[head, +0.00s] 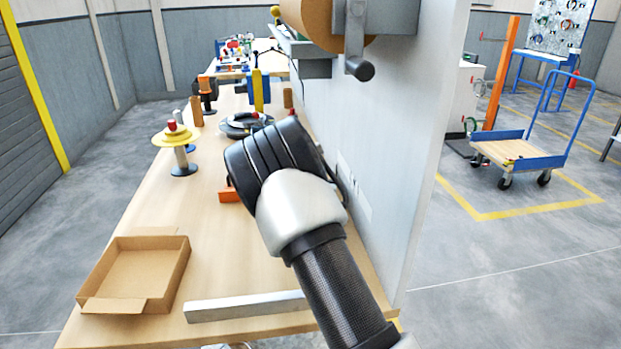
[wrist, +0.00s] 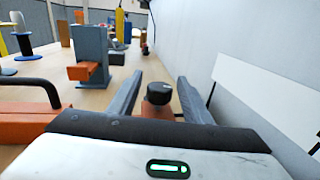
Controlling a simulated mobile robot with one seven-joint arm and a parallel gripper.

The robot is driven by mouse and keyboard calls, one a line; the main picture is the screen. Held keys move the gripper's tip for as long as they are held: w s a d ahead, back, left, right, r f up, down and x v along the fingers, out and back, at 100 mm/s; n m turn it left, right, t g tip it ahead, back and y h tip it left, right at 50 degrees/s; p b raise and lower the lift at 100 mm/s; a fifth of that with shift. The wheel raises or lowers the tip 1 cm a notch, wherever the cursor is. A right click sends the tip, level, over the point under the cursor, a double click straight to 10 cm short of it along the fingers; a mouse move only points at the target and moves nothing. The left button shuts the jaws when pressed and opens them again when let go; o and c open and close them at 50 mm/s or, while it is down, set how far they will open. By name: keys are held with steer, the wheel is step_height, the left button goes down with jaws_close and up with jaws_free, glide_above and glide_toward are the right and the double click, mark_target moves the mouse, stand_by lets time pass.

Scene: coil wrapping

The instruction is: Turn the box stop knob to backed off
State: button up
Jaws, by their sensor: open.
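A black round knob (wrist: 159,93) sits on an orange block (wrist: 157,109) in the wrist view, likely the box stop knob. My gripper (wrist: 160,84) is open, with one dark finger on each side of the knob. The knob shows between the fingers; I cannot tell whether either touches it. No position marking on the knob can be read. In the head view my own wrist and arm hide the knob and the fingers.
An open cardboard box (head: 135,272) and a metal bar (head: 245,306) lie at the near end of the wooden bench (head: 200,225). A pale wall panel (head: 400,150) rises close on the right. A yellow-topped spool (head: 180,150) stands farther back.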

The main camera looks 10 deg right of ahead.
steer(key=s, duration=0.3)
steer(key=s+a, duration=0.1)
steer(key=s, duration=0.2)
steer(key=s+p, duration=0.1)
steer(key=s, duration=0.2)
steer(key=shift+a, duration=0.25)
